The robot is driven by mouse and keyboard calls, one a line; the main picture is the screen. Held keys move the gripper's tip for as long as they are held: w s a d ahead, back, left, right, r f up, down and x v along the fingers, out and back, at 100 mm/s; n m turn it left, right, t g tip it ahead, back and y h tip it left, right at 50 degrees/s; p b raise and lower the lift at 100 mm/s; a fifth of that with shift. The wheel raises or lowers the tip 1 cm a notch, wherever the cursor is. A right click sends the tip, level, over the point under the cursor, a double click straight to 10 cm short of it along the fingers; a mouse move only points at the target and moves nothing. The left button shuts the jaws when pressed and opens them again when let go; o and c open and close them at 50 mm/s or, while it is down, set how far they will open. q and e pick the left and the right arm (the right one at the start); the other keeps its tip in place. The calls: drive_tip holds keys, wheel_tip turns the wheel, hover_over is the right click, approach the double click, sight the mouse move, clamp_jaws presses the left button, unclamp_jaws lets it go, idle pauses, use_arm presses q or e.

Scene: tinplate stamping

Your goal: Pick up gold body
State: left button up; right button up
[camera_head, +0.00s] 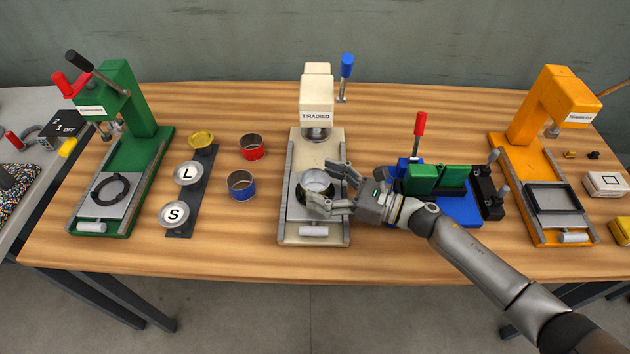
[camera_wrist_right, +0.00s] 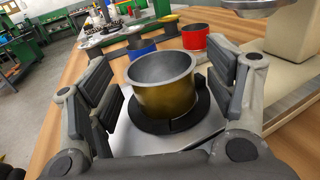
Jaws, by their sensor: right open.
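The gold body (camera_wrist_right: 165,95) is an open, hollow cylinder with a gold outside and grey inside. It stands upright in a black ring (camera_wrist_right: 172,125) on the sliding plate of the cream press (camera_head: 317,105). In the head view the gold body (camera_head: 317,182) is partly hidden by my right gripper (camera_head: 328,187). The right gripper is open, with one finger on each side of the gold body; in the right wrist view the fingers (camera_wrist_right: 163,92) show gaps to its wall. My left gripper is not in view.
A red can (camera_head: 252,147) and a blue can (camera_head: 242,186) stand left of the cream press. Left of them are a dark rack (camera_head: 181,234) with lids and a green press (camera_head: 128,140). A blue-green vise (camera_head: 440,190) and an orange press (camera_head: 545,115) stand to the right.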

drive_tip(key=shift+x, duration=0.85)
drive_tip(key=c, duration=0.9)
drive_tip(key=shift+c, duration=0.2)
drive_tip(key=shift+r, duration=0.1)
